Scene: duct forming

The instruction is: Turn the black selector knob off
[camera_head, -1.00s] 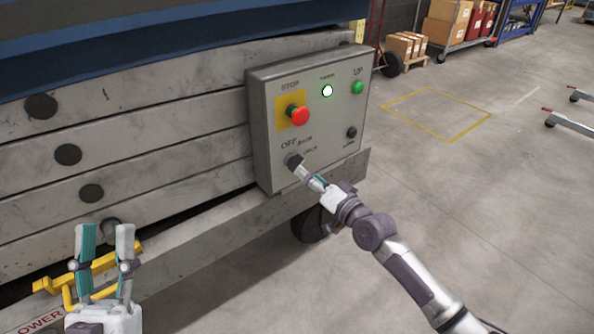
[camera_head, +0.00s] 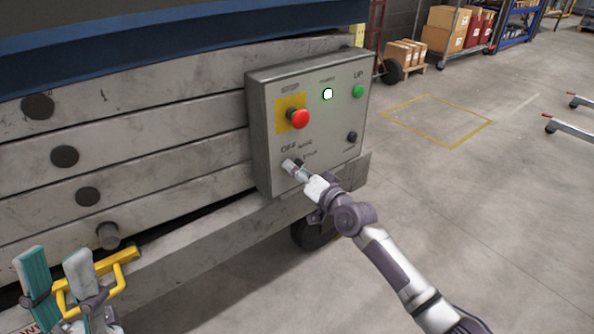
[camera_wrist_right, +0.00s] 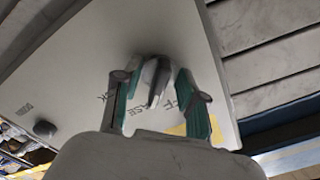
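The selector knob shows in the right wrist view (camera_wrist_right: 154,78) as a dark grey knob with a raised ridge, on the grey control panel (camera_head: 340,120). In the head view my right gripper (camera_head: 292,168) is at the panel's lower left, below the OFF lettering, and mostly hides the knob. The right gripper in the wrist view (camera_wrist_right: 158,88) has one finger on each side of the knob, with small gaps showing; firm contact cannot be seen. My left gripper (camera_head: 55,268) is open and empty at the lower left.
The panel also carries a red stop button (camera_head: 298,118) on yellow, a lit indicator (camera_head: 328,94), a green button (camera_head: 358,91) and a black button (camera_head: 351,137). A yellow bracket (camera_head: 125,258) is by my left gripper. Floor to the right is mostly open.

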